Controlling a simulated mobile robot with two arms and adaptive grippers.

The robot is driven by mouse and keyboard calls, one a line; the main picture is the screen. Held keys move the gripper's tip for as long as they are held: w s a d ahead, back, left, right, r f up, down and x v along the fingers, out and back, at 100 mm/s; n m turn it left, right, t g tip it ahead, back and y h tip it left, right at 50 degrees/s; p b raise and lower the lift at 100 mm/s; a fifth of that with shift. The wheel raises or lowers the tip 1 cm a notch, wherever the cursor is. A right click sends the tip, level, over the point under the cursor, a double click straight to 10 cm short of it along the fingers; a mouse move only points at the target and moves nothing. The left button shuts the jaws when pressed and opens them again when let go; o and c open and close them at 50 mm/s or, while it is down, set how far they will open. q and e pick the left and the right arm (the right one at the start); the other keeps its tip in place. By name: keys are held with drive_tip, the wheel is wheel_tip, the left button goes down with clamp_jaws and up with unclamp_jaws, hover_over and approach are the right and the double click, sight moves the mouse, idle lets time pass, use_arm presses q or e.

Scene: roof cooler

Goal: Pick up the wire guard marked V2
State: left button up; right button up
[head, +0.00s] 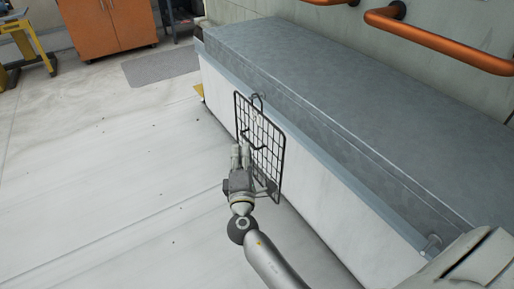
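The black wire guard (269,155) is an upright grid panel in the middle of the head view, in front of the pale side of a long cooler unit. A loop shows at its top edge, and a dark bar stands out on its near face. My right gripper (241,149) is in front of the guard's left half, its two fingers side by side near that bar. Whether the fingers grip the bar cannot be told from here. No V2 mark is readable. My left gripper is out of view.
The cooler unit's grey top (345,95) runs from upper left to lower right. Orange pipes (440,40) are on the wall behind it. An orange cabinet (112,28) and a yellow stand (22,48) are far left. The pale floor (110,180) at left is clear.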

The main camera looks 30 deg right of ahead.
drive_tip(key=x, duration=0.5)
drive_tip(key=shift+w+d+r, duration=0.1)
drive_tip(key=shift+w+d, duration=0.1)
drive_tip(key=shift+d, duration=0.3)
clamp_jaws()
drive_tip(key=shift+r, duration=0.1)
